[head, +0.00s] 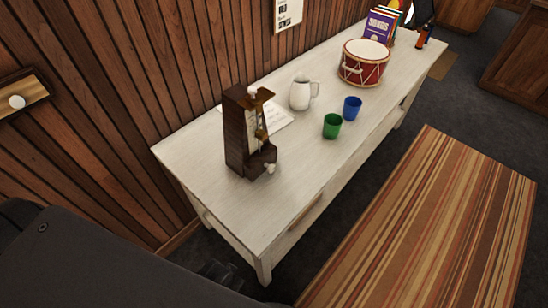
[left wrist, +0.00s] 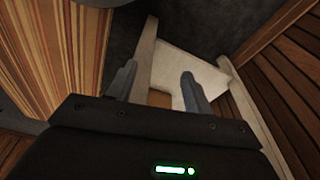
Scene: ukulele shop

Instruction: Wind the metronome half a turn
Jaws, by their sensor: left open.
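The metronome (head: 237,137) is a dark brown wooden case standing upright on the near end of the white table, with a pale front and pendulum. A small white knob (head: 270,168) sticks out low on its right side. My left gripper (left wrist: 158,88) is open and empty in the left wrist view, its two grey fingers apart. The metronome does not show in that view. In the head view, my dark left arm fills the lower left, below and apart from the metronome. My right gripper is not in view.
The white table (head: 215,200) runs along a wood-panelled wall. Behind the metronome are a paper sheet (head: 278,119), white pitcher (head: 301,94), green cup (head: 332,126), blue cup (head: 352,108), red drum (head: 364,65) and books (head: 379,27). A striped rug (head: 430,225) lies at right.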

